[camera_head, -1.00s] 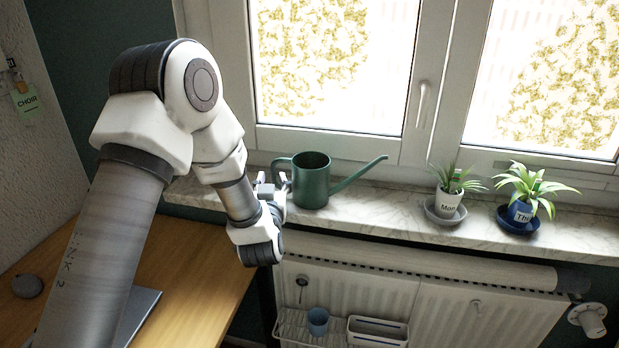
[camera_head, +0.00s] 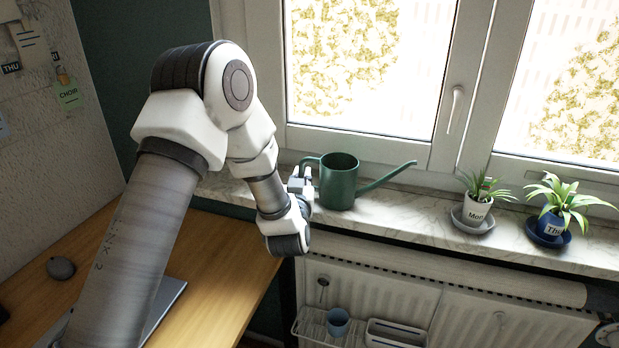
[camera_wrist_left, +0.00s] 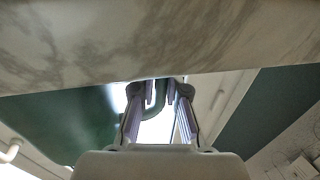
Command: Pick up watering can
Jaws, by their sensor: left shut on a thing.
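The green watering can (camera_head: 340,184) stands upright on the marble windowsill, its long spout pointing right and its handle on the left. My left gripper (camera_head: 304,180) is at the handle, on the can's left side. In the left wrist view the fingers (camera_wrist_left: 161,95) are shut on the green handle (camera_wrist_left: 155,108), with the can's body (camera_wrist_left: 75,122) to the left. The arm partly hides the fingers in the head view. My right gripper is not in view.
The marble sill (camera_head: 420,214) runs along the window. Two potted plants, one white (camera_head: 477,210) and one blue (camera_head: 550,224), stand on saucers to the right. A radiator (camera_head: 470,310) with a rack is below. A wooden desk (camera_head: 215,270) is at left.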

